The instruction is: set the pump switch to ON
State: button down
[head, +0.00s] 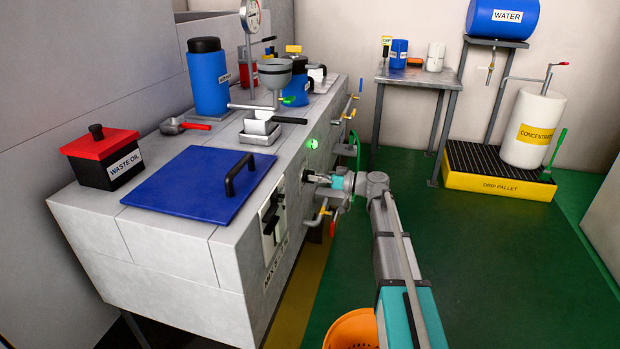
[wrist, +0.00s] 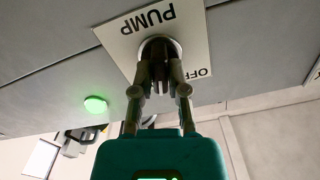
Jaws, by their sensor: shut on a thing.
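The pump switch is a dark round knob (wrist: 160,47) on a white plate marked PUMP (wrist: 120,28), which shows upside down in the wrist view. The word OFF shows at the plate's lower right; the fingers hide part of the plate, and I see no ON mark. My gripper (wrist: 160,68) is shut on the knob. In the head view my gripper (head: 314,178) reaches the front face of the grey cabinet. The knob's pointing direction is hidden by the fingers.
A lit green lamp (wrist: 95,104) is beside the plate; it also shows in the head view (head: 312,144). The cabinet front carries a MIX panel (head: 272,222) and several valve handles (head: 323,212) close to my wrist. An orange bucket (head: 352,330) stands below my arm. Green floor lies open to the right.

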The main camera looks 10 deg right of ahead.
jog(key=shift+w+r+m, duration=0.1)
jog(key=shift+w+m, duration=0.15)
jog(key=shift+m, duration=1.25)
jog(key=c, duration=0.5)
grip_release()
jog(key=shift+s, duration=0.15)
jog(key=v, duration=0.7)
jog(key=shift+s, duration=0.1)
